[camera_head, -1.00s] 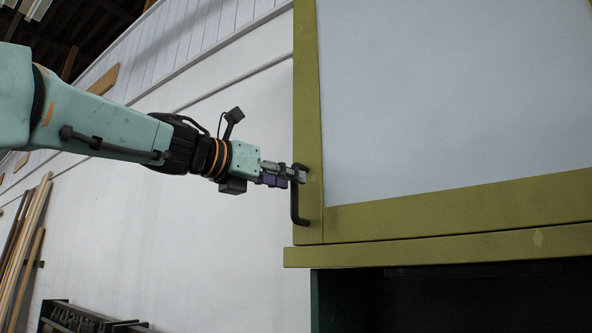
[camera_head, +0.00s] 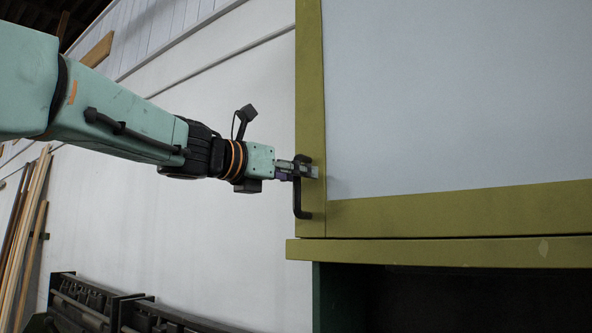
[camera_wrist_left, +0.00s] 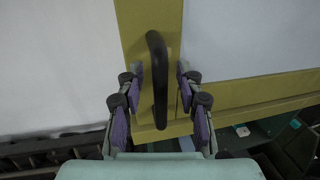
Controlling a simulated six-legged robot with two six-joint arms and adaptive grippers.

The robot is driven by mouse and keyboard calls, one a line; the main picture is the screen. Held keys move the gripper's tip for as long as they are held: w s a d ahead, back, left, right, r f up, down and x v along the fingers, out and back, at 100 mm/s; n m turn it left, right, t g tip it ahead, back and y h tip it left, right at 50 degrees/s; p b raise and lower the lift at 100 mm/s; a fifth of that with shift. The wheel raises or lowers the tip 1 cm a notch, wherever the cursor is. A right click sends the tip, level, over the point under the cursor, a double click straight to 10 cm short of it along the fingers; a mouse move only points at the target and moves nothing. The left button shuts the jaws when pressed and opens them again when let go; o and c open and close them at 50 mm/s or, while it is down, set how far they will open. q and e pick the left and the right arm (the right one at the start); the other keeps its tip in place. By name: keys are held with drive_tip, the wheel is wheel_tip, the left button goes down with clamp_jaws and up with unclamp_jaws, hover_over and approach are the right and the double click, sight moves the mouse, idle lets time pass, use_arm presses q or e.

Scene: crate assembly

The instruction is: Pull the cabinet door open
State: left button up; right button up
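The cabinet door (camera_head: 455,95) has a pale grey panel in an olive-green frame and looks shut. Its black bar handle (camera_head: 298,205) stands upright near the door's lower left corner. My left gripper (camera_head: 308,170) comes in from the left and reaches the upper part of the handle. In the left wrist view, the handle (camera_wrist_left: 157,85) stands between the two purple-padded fingers of the left gripper (camera_wrist_left: 160,82). The fingers are open, with a gap on each side of the handle. My right gripper is not in view.
An olive ledge (camera_head: 440,252) runs below the door, with a dark opening (camera_head: 450,300) under it. A white wall (camera_head: 150,235) is behind the arm. Wooden planks (camera_head: 22,240) and dark metal equipment (camera_head: 110,305) are at the lower left. The space left of the door is clear.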

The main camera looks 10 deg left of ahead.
use_arm(q)
drive_tip(key=shift+s+d, duration=0.2)
drive_tip(key=shift+c, duration=0.3)
drive_tip(key=shift+w+a+f, duration=0.1)
drive_tip(key=shift+w+f, duration=0.05)
drive_tip(key=shift+w, duration=0.35)
drive_tip(key=c, duration=0.5)
drive_tip(key=shift+c, duration=0.6)
drive_tip(key=shift+s+r, duration=0.2)
drive_tip(key=shift+s, duration=0.1)
clamp_jaws()
drive_tip(key=shift+w, duration=0.15)
